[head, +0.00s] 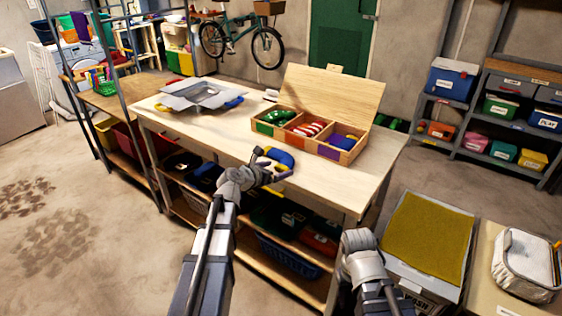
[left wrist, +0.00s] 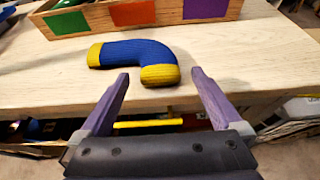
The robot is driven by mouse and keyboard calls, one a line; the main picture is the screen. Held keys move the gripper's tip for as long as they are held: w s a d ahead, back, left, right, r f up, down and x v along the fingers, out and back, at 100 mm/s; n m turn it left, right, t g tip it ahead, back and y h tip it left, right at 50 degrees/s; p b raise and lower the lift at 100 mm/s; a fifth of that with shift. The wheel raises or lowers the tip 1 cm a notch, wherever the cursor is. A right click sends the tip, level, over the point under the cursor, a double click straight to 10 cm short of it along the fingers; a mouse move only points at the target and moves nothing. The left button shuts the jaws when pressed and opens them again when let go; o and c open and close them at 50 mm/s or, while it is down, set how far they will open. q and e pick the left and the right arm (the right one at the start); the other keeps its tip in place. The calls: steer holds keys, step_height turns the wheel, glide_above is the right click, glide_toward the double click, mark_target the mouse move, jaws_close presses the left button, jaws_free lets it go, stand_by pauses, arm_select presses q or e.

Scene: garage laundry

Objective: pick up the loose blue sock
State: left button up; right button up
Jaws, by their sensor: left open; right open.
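The loose blue sock (head: 280,157), with yellow heel and toe ends, lies bent on the pale tabletop in front of the wooden box. It also shows in the left wrist view (left wrist: 140,53), just beyond my fingertips. My left gripper (head: 271,166) is open and empty at the table's front edge. Its two purple fingers (left wrist: 160,75) point toward the sock, apart from it, with the yellow end nearest the gap. Part of my right arm shows at lower right, but its gripper is not in view.
The wooden box (head: 270,131) has green, orange and purple compartments holding socks, its lid raised behind. A yellow-topped bin (head: 425,238) stands right of the table.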

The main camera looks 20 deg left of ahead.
mark_target(281, 167)
arm_select(q)
steer(key=b+x, duration=0.1)
steer(key=x, duration=0.2)
steer(key=shift+w+f, duration=0.1)
steer(key=shift+w, duration=0.1)
steer(key=c, duration=1.4)
step_height(281, 167, up, 10)
steer(key=p, duration=1)
steer(key=shift+s, duration=0.1)
